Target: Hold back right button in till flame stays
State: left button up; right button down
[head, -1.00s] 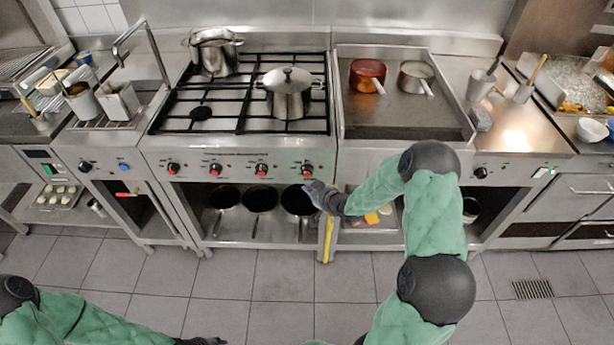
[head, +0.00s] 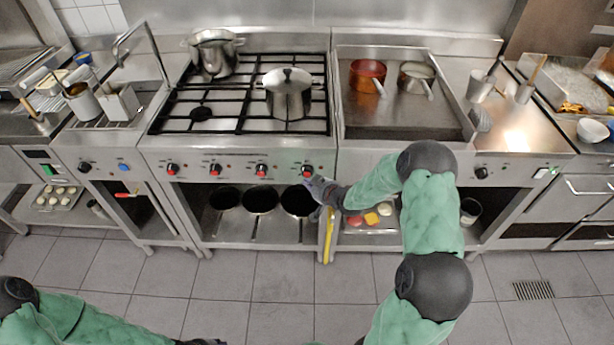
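The gas range front carries several red-and-black knobs in a row: the far left knob (head: 172,169), the second (head: 215,170), the third (head: 261,170) and the far right knob (head: 307,171). My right gripper (head: 309,181) is at the far right knob, its tip just below or against it; contact cannot be told. Its fingers are too small to tell open from shut. No flame is visible on the hob (head: 235,122). A lidded pot (head: 288,98) covers part of the right burners. My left gripper (head: 203,342) is at the bottom edge, mostly cut off.
A tall pot (head: 214,55) stands at the hob's back left. A red saucepan (head: 367,76) and a steel saucepan (head: 416,77) stand on the griddle (head: 400,117). A yellow strip (head: 328,236) hangs below my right gripper. The tiled floor (head: 272,290) in front is clear.

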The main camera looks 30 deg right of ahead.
dwell(0.8)
jog(key=shift+w+d, duration=0.25)
jog(key=shift+w, duration=0.1)
jog(key=shift+w+d, duration=0.15)
jog(key=shift+w, duration=0.15)
dwell(2.5)
jog(key=shift+s, duration=0.15)
dwell(2.6)
jog(key=shift+s+a, duration=0.4)
jog(key=shift+s, duration=0.15)
jog(key=shift+s+a, duration=0.45)
jog(key=shift+s, duration=0.25)
jog(key=shift+s+a, duration=0.4)
jog(key=shift+s, duration=0.3)
jog(key=shift+s+a, duration=0.45)
jog(key=shift+s, duration=0.25)
